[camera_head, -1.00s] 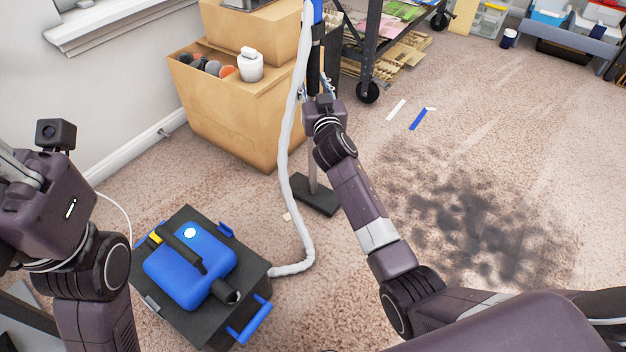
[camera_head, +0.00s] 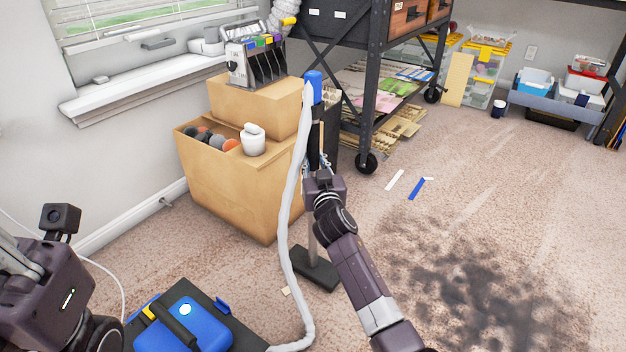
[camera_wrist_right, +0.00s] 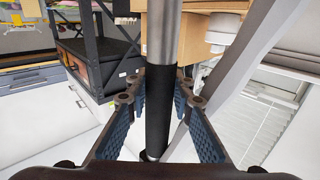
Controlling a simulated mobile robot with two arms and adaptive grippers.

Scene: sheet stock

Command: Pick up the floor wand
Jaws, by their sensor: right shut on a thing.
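The floor wand stands nearly upright in the middle of the head view, with a blue top (camera_head: 313,88), a dark grip, a grey tube and a flat black floor head (camera_head: 315,269) at the carpet. My right gripper (camera_head: 320,166) is shut on the wand's upper part. In the right wrist view the fingers (camera_wrist_right: 157,100) lie on both sides of the black grip (camera_wrist_right: 160,95), below bare metal tube. A pale hose (camera_head: 290,220) runs from the wand's top down towards the blue and black vacuum unit (camera_head: 195,325). My left gripper (camera_head: 45,280) is at the lower left, its fingers not clear.
A black wheeled rack (camera_head: 375,90) is behind to the right. A dark dirt patch (camera_head: 480,290) and small strips (camera_head: 418,188) lie on otherwise open carpet at the right.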

